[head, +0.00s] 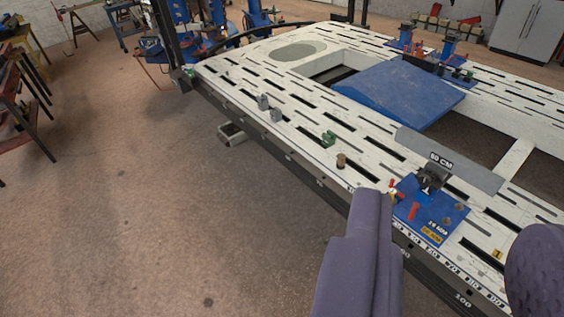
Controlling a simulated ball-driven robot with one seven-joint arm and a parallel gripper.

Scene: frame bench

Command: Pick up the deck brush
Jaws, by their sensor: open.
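I cannot make out a deck brush in the head view. My gripper (452,215) shows as two purple parts at the bottom right, set wide apart.
A blue plate with a clamp (432,210) sits on the bench's near edge. A blue ramp (400,92) lies farther back. Small blocks (328,138) stand on the bench. The brown floor (120,200) is largely clear. Red racks (20,100) stand at the left.

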